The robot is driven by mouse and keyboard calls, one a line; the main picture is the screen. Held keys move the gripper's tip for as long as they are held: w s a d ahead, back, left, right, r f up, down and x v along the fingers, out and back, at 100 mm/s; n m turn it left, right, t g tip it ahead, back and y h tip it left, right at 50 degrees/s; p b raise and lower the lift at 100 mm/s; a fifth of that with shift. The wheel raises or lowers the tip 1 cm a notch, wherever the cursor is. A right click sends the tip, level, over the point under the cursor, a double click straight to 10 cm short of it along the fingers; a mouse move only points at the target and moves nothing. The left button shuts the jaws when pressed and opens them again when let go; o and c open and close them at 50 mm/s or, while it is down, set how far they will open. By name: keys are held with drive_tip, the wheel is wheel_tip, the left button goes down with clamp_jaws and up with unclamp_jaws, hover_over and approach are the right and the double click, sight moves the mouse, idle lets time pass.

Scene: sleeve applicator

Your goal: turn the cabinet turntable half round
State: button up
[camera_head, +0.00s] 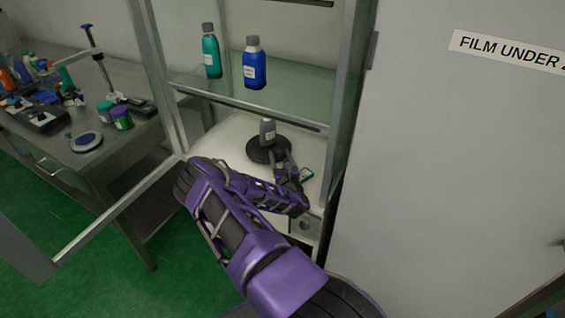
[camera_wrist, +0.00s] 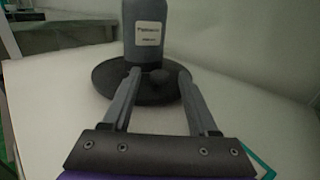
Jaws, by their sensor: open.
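The cabinet turntable (camera_head: 257,154) is a dark round disc on the cabinet's white floor. A grey bottle (camera_head: 267,130) with a pale label stands upright on it. In the wrist view the turntable (camera_wrist: 103,80) lies ahead, with a small dark knob (camera_wrist: 158,78) at its near side and the bottle (camera_wrist: 146,20) behind that. My gripper (camera_wrist: 160,76) is open, its two fingers reaching over the near part of the disc, one on each side of the knob. In the head view my gripper (camera_head: 284,160) is at the disc's right side. I cannot tell whether the fingers touch the knob.
A glass shelf (camera_head: 240,98) above holds a teal bottle (camera_head: 211,55) and a blue bottle (camera_head: 254,66). The cabinet's right post (camera_head: 345,100) is close to my arm. A small green-edged card (camera_head: 305,174) lies right of my gripper. A cluttered bench (camera_head: 60,150) stands at left.

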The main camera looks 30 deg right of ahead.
drive_tip(key=p+v, duration=0.1)
drive_tip(key=v, duration=1.6)
drive_tip(key=shift+s, duration=0.15)
